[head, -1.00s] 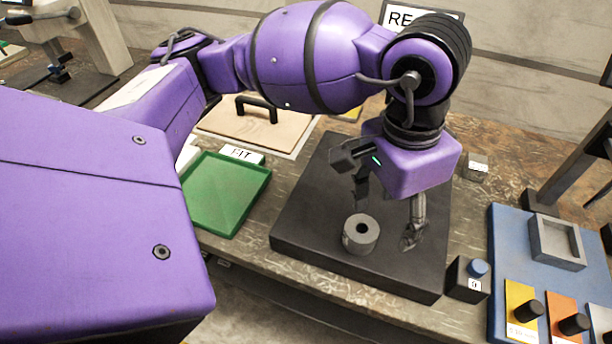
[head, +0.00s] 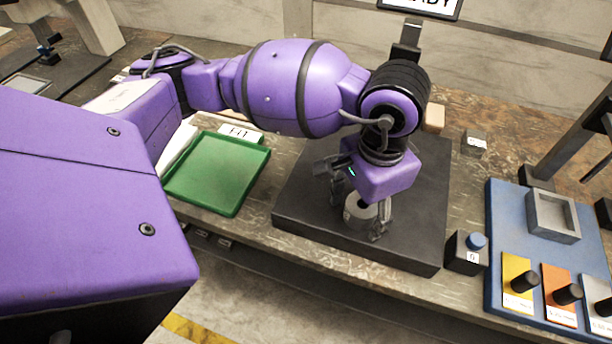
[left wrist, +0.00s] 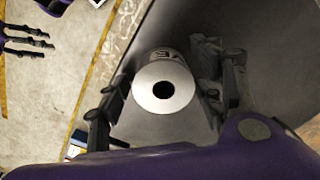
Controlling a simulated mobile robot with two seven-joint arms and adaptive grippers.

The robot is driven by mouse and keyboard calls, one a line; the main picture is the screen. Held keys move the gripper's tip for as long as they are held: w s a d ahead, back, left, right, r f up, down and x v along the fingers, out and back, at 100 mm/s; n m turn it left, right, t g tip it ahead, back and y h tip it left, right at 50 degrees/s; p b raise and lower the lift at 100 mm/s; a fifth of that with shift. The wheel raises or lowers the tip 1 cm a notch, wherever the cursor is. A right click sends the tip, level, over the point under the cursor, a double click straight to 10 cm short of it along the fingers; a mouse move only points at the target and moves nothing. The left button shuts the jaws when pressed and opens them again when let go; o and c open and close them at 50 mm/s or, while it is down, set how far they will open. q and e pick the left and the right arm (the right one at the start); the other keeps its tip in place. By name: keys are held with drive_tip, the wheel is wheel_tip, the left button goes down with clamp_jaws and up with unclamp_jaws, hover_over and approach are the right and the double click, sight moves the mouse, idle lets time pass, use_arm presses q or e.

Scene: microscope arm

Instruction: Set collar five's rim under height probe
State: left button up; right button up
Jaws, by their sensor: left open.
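A grey ring-shaped collar (head: 353,216) with a central hole stands upright on the black plate (head: 295,212). In the left wrist view its pale top (left wrist: 163,108) faces me, and dark lettering, only partly legible, shows on its side. My left gripper (head: 357,212) is over the collar and open, with one finger on either side. In the left wrist view its fingers (left wrist: 165,92) flank the collar; I cannot tell whether they touch it. A dark two-fingered shape, apparently my right gripper (left wrist: 25,40), shows at that view's left edge. I cannot make out the height probe.
A green tray (head: 262,160) lies left of the plate beside a "FIT" label (head: 240,132). To the right are a small blue-topped block (head: 466,262) and a blue board (head: 497,220) with a grey square tray (head: 538,235) and knobs. A sign (head: 425,5) stands at the back.

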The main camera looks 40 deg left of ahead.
use_arm(q)
drive_tip(key=shift+c, duration=0.5)
drive_tip(key=shift+r, duration=0.1)
clamp_jaws()
drive_tip(key=shift+w+r, duration=0.1)
